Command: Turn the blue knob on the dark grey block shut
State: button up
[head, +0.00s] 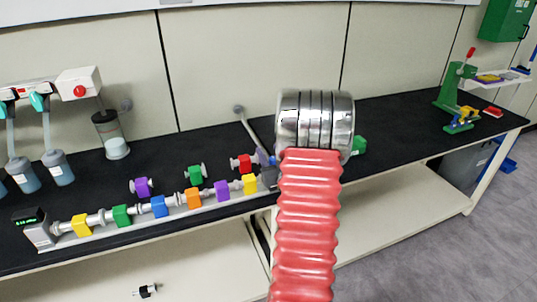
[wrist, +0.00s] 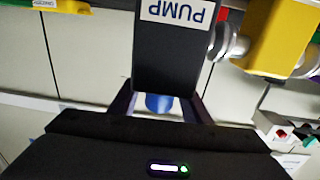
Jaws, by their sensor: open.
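The dark grey block (wrist: 176,60) fills the upper middle of the wrist view and bears an upside-down "PUMP" label. The blue knob (wrist: 158,103) shows just below it, between the two dark fingers of my gripper (wrist: 161,108). The fingers are apart, one on each side of the knob. I cannot tell whether either touches it. In the head view, a small part of the dark grey block (head: 269,178) shows beside my red arm sleeve.
A yellow block (wrist: 283,35) with metal fittings sits close to the right of the dark block in the wrist view. In the head view, a row of coloured valve blocks, including an orange one (head: 194,197), runs left along the black bench (head: 390,118).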

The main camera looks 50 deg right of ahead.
jog(key=shift+c, duration=0.3)
jog(key=c, duration=1)
jog(key=shift+o, duration=0.2)
jog(key=shift+y, duration=0.3)
jog(key=shift+w+a+n+t+y, duration=0.15)
jog(key=shift+a+n+t+y, duration=0.1)
jog(key=shift+n+t+y, duration=0.4)
jog(key=shift+w+a+n+t+y, duration=0.1)
jog(key=shift+a+n+t+y, duration=0.2)
jog(key=shift+n+y, duration=0.65)
jog(key=o, duration=1)
jog(key=shift+d, duration=0.1)
jog(key=shift+s, duration=0.2)
